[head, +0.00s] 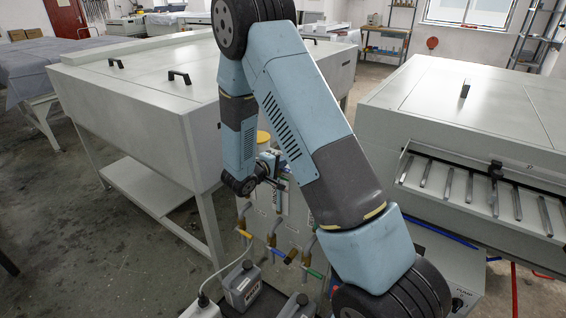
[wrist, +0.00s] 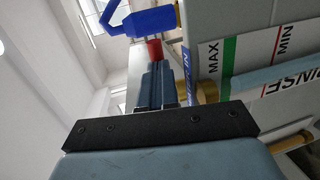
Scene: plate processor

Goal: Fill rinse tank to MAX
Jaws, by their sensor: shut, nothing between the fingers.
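In the wrist view my gripper (wrist: 158,82) is shut and empty, its fingers reaching up beside the tank panel. Just beyond the fingertips is a red part (wrist: 155,49); I cannot tell if they touch. A blue valve handle (wrist: 148,21) is beyond it. To the right is the rinse tank (wrist: 235,25) with a MAX label (wrist: 213,58) by a green band, a MIN label (wrist: 285,42) and a partly cut-off RINSE label (wrist: 295,91). A pale blue level strip (wrist: 270,79) runs beside the scale; I cannot read its level. In the head view my arm hides much of the tank panel.
Pipes with a yellow handle (head: 244,234), a blue handle (head: 276,252) and a green handle (head: 314,272) sit low on the panel. Grey canisters (head: 241,287) stand below. A large machine (head: 140,100) is left, another (head: 470,110) right. Floor at left is clear.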

